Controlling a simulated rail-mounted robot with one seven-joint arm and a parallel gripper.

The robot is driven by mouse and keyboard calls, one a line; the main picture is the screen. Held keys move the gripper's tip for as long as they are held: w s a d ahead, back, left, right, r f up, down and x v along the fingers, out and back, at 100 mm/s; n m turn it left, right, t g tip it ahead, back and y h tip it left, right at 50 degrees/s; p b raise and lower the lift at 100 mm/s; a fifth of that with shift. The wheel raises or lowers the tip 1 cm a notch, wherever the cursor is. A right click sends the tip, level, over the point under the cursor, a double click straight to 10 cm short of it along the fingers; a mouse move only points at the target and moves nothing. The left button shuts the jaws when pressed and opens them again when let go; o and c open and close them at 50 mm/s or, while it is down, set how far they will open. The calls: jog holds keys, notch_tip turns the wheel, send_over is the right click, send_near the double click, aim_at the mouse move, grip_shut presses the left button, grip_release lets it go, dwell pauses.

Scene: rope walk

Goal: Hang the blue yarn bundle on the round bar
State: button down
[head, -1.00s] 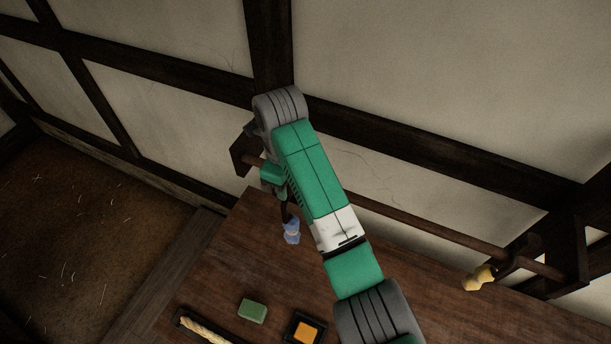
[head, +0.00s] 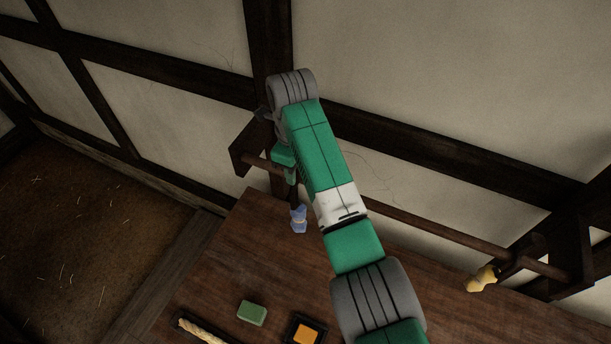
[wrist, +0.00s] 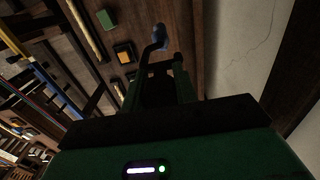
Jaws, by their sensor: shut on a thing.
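The blue yarn bundle (head: 299,220) hangs below a dark hook-like holder (head: 294,193). In the wrist view, the bundle (wrist: 159,36) shows beyond the fingertips, at the end of the curved dark holder (wrist: 152,50). My gripper (head: 291,178) is shut on this dark holder; its fingers also show in the wrist view (wrist: 158,78). The round bar (head: 440,230) runs along the wall from a left bracket to a right bracket. My arm hides part of the bar. I cannot tell whether the holder touches the bar.
A yellow bundle (head: 481,279) hangs near the bar's right end. On the wooden table (head: 225,270) lie a green block (head: 252,312), a dark tray with an orange piece (head: 306,332) and a long tray with pale rope (head: 205,332). The left bracket (head: 246,140) stands close to my gripper.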

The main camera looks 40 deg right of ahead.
jog(key=shift+w+d+f+b, duration=0.1)
jog(key=shift+w+d+b, duration=0.2)
jog(key=shift+d+b, duration=0.35)
jog(key=shift+w+d+r+b, duration=0.1)
jog(key=shift+w+d+b, duration=0.2)
jog(key=shift+d+b, duration=0.3)
jog(key=shift+w+d+f+b, duration=0.1)
jog(key=shift+w+d+b, duration=0.2)
jog(key=shift+d+b, duration=0.35)
jog(key=shift+w+d, duration=0.15)
jog(key=shift+d, duration=0.05)
jog(key=shift+f+b, duration=0.45)
jog(key=shift+f, duration=0.9)
jog(key=c, duration=1)
grip_release()
